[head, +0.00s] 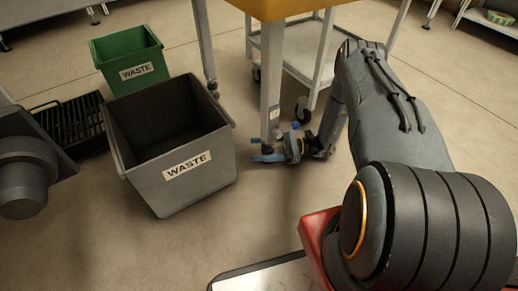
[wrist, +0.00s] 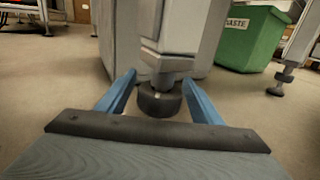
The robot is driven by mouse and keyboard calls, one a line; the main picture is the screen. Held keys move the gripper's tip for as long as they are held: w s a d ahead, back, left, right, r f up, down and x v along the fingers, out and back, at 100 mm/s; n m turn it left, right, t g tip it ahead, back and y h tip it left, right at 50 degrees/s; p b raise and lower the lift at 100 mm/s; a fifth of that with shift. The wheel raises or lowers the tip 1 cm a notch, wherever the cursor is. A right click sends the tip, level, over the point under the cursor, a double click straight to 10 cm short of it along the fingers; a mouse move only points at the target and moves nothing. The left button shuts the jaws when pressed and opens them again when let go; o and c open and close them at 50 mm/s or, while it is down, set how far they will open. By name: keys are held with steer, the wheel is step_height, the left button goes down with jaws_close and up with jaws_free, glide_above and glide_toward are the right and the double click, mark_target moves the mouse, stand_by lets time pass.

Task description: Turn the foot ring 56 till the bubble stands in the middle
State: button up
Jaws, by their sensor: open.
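A dark round foot ring (wrist: 160,103) with a small pale mark sits at the bottom of a light grey leg (wrist: 168,42) in the wrist view. In the head view, this leg (head: 271,75) comes down from a yellow-topped table. My gripper (wrist: 159,77) is open, with one blue finger on each side of the ring. Gaps show between the fingers and the ring, and I cannot tell if either touches it. In the head view, my gripper (head: 268,143) is low at the leg's foot and partly hides it. No number is readable on the ring, and no bubble is visible.
A grey waste bin (head: 180,150) stands close to the left of the leg. A green waste bin (head: 128,58) and a black slatted crate (head: 70,122) are beyond it. A white wheeled cart (head: 305,62) is behind the leg. Floor in front of the leg is clear.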

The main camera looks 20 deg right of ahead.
steer(key=d, duration=0.2)
steer(key=s+d+p, duration=0.1)
steer(key=d, duration=0.2)
steer(key=d+p, duration=0.1)
steer(key=d, duration=0.1)
steer(key=shift+s+d, duration=0.15)
steer(key=shift+s, duration=0.1)
